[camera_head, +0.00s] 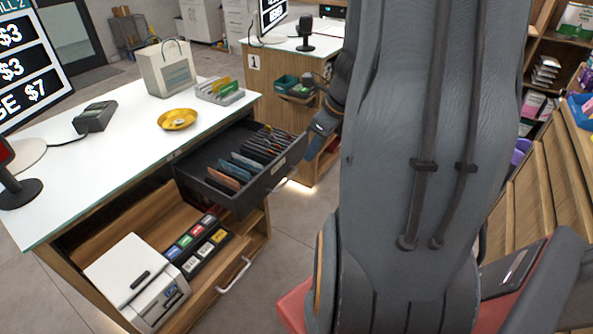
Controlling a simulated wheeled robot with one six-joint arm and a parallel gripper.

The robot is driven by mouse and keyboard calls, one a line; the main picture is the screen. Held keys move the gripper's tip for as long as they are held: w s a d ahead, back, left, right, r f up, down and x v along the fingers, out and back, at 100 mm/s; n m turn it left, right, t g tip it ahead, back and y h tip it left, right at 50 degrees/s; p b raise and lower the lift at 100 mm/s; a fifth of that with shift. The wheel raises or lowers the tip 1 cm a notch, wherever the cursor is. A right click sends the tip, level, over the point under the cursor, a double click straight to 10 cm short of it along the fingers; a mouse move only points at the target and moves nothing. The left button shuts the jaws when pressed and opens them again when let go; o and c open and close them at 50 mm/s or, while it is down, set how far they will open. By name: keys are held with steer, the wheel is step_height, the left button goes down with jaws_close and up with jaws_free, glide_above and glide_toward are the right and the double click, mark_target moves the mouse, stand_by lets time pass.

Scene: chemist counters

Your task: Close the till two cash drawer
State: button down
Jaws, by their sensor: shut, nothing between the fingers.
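The dark cash drawer (255,193) is pulled well out from under the white counter top of the till two counter (125,120). It holds upright dividers and slips in rows. A pale handle (282,184) shows on its front. My gripper (310,154) is at the right, near the far end of the drawer front, shut and empty. I cannot tell whether it touches the drawer. My grey arm covers the middle of the view and part of the gripper.
A yellow dish (177,119), a card terminal (95,117) and a paper bag (167,68) stand on the counter. Below, a lower drawer with a white printer (137,282) is also out. Counter one (254,64) stands behind. Wooden shelving (535,200) is at the right.

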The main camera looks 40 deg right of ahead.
mark_target(287, 167)
steer(key=shift+w+a+f+b, duration=0.2)
steer(key=shift+w+a+f, duration=0.3)
steer(key=shift+w+f, duration=0.85)
steer(key=shift+w+a+f+b, duration=0.15)
steer(key=shift+w+a+f, duration=0.3)
steer(key=shift+w+f, duration=0.95)
steer(key=shift+w+a+f+b, duration=0.2)
steer(key=shift+w+a+f, duration=0.5)
steer(key=shift+f, duration=1.1)
steer(key=shift+w+d, duration=0.2)
steer(key=shift+w, duration=0.05)
